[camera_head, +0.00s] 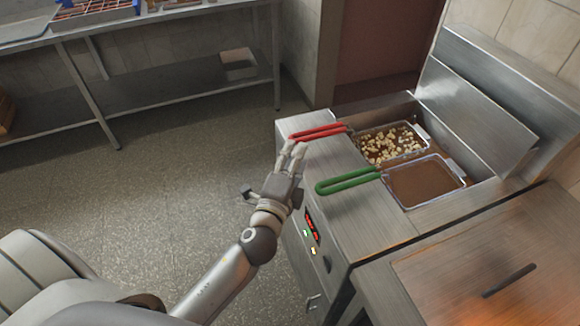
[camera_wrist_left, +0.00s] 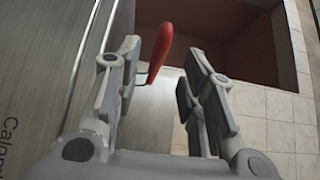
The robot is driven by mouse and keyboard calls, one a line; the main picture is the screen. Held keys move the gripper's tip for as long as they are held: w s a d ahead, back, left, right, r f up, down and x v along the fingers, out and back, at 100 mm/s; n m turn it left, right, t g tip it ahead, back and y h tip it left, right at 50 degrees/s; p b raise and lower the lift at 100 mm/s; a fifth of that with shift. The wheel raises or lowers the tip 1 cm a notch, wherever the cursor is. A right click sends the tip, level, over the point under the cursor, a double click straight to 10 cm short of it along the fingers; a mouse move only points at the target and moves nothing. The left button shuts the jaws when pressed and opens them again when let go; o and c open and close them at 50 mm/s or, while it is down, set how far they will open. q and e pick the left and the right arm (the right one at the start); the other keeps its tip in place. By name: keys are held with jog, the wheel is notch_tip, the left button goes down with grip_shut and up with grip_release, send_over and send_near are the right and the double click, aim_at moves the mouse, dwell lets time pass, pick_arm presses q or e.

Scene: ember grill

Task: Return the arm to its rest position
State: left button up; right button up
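My left arm (camera_head: 218,287) reaches in from the lower left of the head view toward the fryer. My left gripper (camera_head: 291,150) is at the fryer's front left edge, close to the end of the red basket handle (camera_head: 318,132). In the left wrist view, the fingers of the left gripper (camera_wrist_left: 158,80) stand apart. The red handle's end (camera_wrist_left: 160,52) shows beyond and between them, nearer the left finger. I see no grip on it; whether a finger touches it I cannot tell. My right gripper is not in view.
The fryer holds a basket of pale food pieces (camera_head: 388,146) and a green-handled basket (camera_head: 425,180) that looks empty in brown oil. A steel table (camera_head: 150,18) stands at the back left. The floor (camera_head: 150,185) between is clear.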

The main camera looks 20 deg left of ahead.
pick_arm(q)
jog(key=s+a+f+n+g+y, duration=0.2)
jog(key=s+a+f+n+g, duration=0.4)
jog(key=s+f+n+g, duration=0.4)
jog(key=s+d+f+n+g+h, duration=0.2)
jog(key=s+d+f, duration=0.1)
jog(key=s, duration=0.5)
jog(key=s+d+f+n+g+h, duration=0.2)
jog(key=s+d+f+n+g, duration=0.1)
jog(key=s, duration=0.5)
notch_tip(320, 180, down, 27)
jog(key=s+g, duration=0.1)
jog(key=s, duration=0.1)
jog(key=s+a+f+g, duration=0.1)
jog(key=s+a+f, duration=0.1)
jog(key=s+f, duration=1.1)
jog(key=s, duration=0.3)
jog(key=shift+a+f+m, duration=0.35)
jog(key=shift+f+m, duration=0.05)
